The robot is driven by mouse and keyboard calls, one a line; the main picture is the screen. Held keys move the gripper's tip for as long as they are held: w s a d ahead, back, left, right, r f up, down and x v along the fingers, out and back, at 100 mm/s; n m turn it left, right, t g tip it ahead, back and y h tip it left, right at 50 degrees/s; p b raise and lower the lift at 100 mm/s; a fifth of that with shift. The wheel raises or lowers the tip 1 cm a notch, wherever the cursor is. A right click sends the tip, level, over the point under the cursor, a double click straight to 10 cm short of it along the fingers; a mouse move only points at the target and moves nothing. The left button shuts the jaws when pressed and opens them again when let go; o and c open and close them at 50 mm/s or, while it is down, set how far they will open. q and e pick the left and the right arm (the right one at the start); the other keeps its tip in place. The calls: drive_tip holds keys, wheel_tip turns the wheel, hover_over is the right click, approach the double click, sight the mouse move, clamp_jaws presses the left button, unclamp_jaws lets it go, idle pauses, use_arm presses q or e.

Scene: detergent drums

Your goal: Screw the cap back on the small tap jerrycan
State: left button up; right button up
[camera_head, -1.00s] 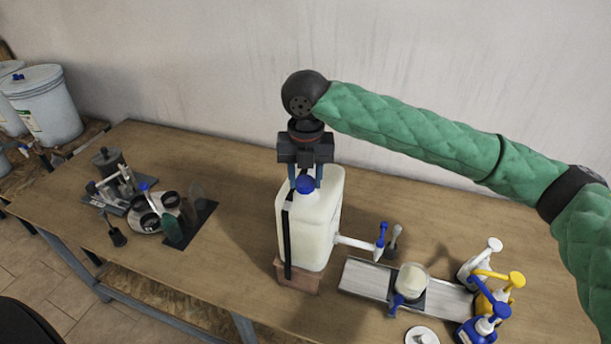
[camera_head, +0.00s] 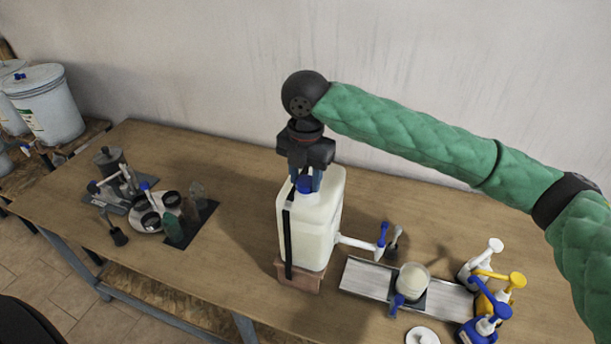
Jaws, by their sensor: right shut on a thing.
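The small tap jerrycan (camera_head: 315,228) is a pale, translucent can with a black strap. It stands upright on a brown block (camera_head: 298,278) near the table's middle, its white tap with a blue handle (camera_head: 381,235) pointing right. The blue cap (camera_head: 304,186) is at the top of the jerrycan, over the neck. My right gripper (camera_head: 308,184) points straight down from above, its fingers shut around the cap. Whether the cap's thread is engaged is hidden. My left gripper is not in view.
A metal tray (camera_head: 358,278) with a beaker (camera_head: 412,278) is right of the jerrycan. Several pump bottles (camera_head: 487,300) stand at the right, with a white disc (camera_head: 421,336) in front. A dark metal apparatus (camera_head: 112,175) is at the left. Table between is clear.

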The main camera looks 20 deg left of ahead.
drive_tip(key=m, duration=0.4)
drive_tip(key=shift+a+f, duration=0.1)
drive_tip(key=o, duration=1.5)
drive_tip(key=shift+r, duration=4.1)
